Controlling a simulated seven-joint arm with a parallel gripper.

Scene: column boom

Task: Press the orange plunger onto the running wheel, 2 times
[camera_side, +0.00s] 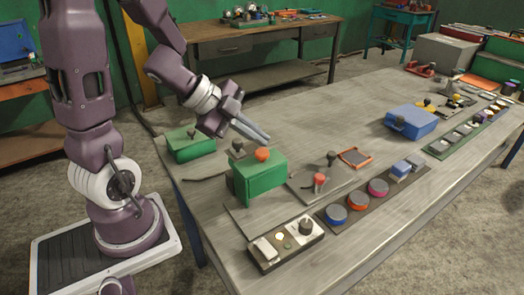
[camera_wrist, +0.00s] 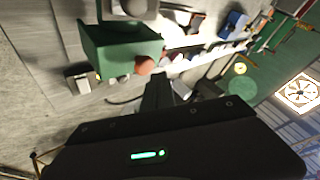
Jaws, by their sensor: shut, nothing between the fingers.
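An orange round knob (camera_side: 262,154), which looks like the orange plunger, stands on top of a green box (camera_side: 262,182) on the table. In the wrist view, the orange knob (camera_wrist: 145,65) shows beside the green box (camera_wrist: 112,50), just beyond my fingertips. My gripper (camera_side: 267,138) is shut and empty, with its fingers slanting down close above the knob. I cannot tell from these views whether they touch. My gripper also shows dark in the wrist view (camera_wrist: 158,85). No running wheel can be made out.
A red-orange knob (camera_side: 320,179) and a dark lever stand on a plate right of the green box. A control panel (camera_side: 286,243) and a row of coloured buttons (camera_side: 358,200) lie in front. A blue box (camera_side: 411,122) stands farther back.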

